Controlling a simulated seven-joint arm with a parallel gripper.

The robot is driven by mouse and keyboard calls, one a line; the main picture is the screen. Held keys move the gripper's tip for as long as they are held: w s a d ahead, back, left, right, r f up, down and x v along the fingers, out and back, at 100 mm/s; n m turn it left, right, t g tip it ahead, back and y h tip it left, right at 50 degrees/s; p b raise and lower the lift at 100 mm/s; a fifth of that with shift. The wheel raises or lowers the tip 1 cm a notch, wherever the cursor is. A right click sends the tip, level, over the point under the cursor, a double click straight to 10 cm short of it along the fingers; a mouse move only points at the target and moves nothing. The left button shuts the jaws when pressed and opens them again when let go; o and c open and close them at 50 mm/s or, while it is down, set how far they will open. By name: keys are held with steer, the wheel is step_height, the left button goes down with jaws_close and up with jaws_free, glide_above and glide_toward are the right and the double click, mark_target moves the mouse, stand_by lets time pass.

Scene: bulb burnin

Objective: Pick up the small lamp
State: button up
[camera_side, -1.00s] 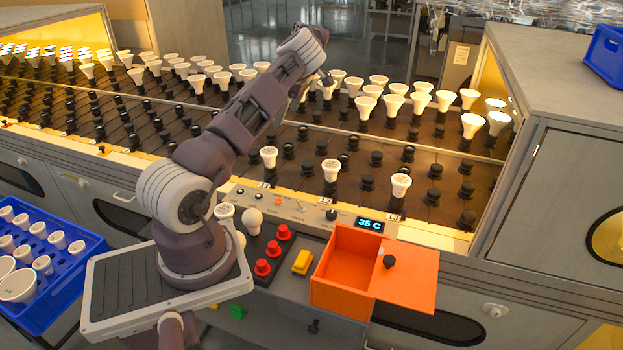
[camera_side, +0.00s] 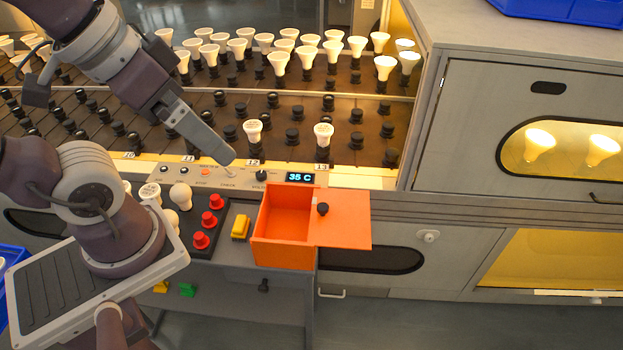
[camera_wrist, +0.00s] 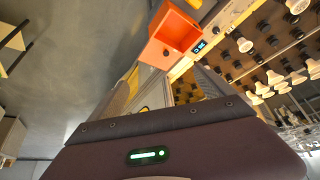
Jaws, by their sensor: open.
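A small white lamp with a round head (camera_side: 181,197) stands on the control panel, left of the red buttons. Other small white lamps (camera_side: 170,218) are close beside it, and a flat-faced one (camera_side: 150,192) stands to its left. I cannot tell which of these the task means. My gripper (camera_side: 226,156) reaches in from the upper left and points down to the right, above the panel's back edge. It is open with nothing seen in it, and apart from the round lamp.
An open orange box (camera_side: 285,252) with a black-knobbed lid (camera_side: 350,228) stands right of the red buttons (camera_side: 209,218) and yellow block (camera_side: 240,228). Behind is a rack of sockets, with two lamps (camera_side: 253,130) (camera_side: 323,134) in the front row and several farther back.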

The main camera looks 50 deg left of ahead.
steer(key=shift+s+f, duration=0.1)
steer(key=shift+s, duration=0.05)
steer(key=shift+c, duration=0.8)
